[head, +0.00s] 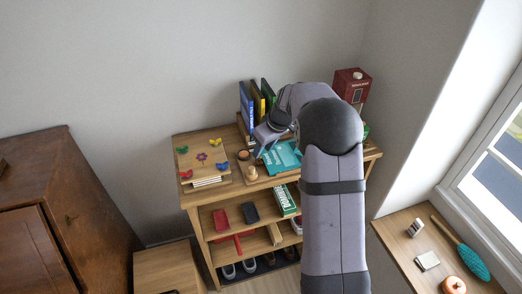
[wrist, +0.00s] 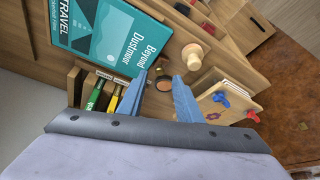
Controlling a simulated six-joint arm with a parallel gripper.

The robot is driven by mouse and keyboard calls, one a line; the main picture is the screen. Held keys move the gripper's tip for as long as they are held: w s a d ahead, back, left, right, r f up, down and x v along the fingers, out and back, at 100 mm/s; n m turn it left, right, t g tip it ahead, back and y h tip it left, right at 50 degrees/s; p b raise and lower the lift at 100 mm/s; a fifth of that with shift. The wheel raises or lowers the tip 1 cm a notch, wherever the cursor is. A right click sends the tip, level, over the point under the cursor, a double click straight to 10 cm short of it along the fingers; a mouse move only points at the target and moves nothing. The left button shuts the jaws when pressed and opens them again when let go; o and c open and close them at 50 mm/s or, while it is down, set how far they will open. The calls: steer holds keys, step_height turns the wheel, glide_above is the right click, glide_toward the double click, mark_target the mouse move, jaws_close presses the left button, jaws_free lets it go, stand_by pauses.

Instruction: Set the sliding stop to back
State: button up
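The sliding stop is hard to single out. A pale wooden knob (head: 252,173) stands on the shelf top; it also shows in the wrist view (wrist: 192,54). Behind it is a small round piece with a dark top (head: 243,155), which shows in the wrist view (wrist: 164,84) between and beyond my fingertips. My gripper (wrist: 160,76) is open, its two blue fingers apart with nothing held. In the head view my gripper (head: 261,140) hangs above the shelf top, close to the round piece; contact cannot be told.
A teal book (head: 283,157) lies right of the knob. Upright books (head: 257,104) stand at the back, and a red box (head: 351,86) at the back right. A board with colourful butterflies (head: 202,160) is on the left. Lower shelves hold several items.

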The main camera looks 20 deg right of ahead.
mark_target(261, 162)
steer(key=shift+p+x, duration=0.45)
steer(key=shift+x, duration=1.2)
